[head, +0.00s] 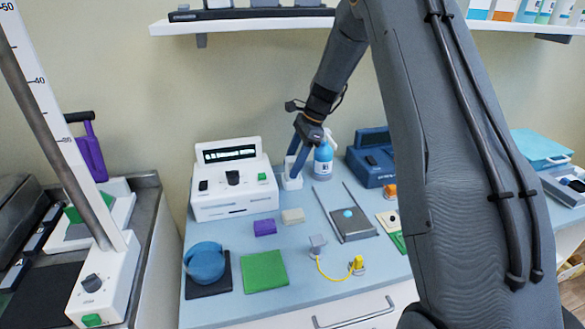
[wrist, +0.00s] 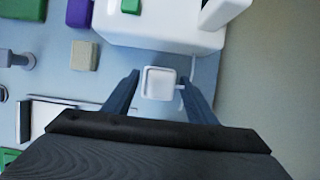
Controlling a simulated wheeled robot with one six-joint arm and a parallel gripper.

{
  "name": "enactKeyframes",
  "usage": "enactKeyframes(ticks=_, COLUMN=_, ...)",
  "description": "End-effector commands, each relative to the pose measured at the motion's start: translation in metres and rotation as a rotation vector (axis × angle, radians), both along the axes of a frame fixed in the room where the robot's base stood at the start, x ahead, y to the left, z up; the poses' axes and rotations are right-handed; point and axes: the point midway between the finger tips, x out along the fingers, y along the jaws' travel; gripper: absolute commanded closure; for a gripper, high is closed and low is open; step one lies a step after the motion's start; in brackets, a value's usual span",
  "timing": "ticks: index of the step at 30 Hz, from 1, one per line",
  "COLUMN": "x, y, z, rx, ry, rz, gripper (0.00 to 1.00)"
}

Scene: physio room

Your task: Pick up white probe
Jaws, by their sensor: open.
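A small white block-like piece, which looks like the white probe (head: 291,182), stands on the blue worktop just right of the white console. In the wrist view the white piece (wrist: 158,83) shows as a rounded square from above, with a small stub on its right side. My gripper (head: 303,168) is open and points down at it. In the wrist view its two dark blue fingers (wrist: 159,90) lie on either side of the piece, with gaps left and right. I cannot tell how low the fingertips are beside it.
The white console (head: 235,200) is close on the left. A blue spray bottle (head: 323,160) stands right behind my gripper, and a dark blue device (head: 371,155) is further right. A purple block (head: 265,227) and a beige block (head: 292,216) lie in front. A shelf (head: 240,24) hangs above.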

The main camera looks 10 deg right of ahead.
Motion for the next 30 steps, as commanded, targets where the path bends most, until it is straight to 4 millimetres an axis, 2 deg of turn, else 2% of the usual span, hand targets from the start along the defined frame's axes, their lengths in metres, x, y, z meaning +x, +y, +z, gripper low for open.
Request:
enactKeyframes(ticks=3, x=-0.0005, y=0.0031, z=-0.0070, rx=0.000, ry=0.001, rz=0.000, gripper=0.48)
enactKeyframes(ticks=10, x=-0.0001, y=0.0033, z=-0.0082, rx=0.000, ry=0.000, rz=0.000, gripper=0.50)
enactKeyframes(ticks=18, x=-0.0001, y=0.0031, z=-0.0079, rx=0.000, ry=0.000, rz=0.000, gripper=0.93)
enactKeyframes(ticks=30, x=-0.0010, y=0.0030, z=-0.0045, rx=0.000, ry=-0.001, rz=0.001, gripper=0.93)
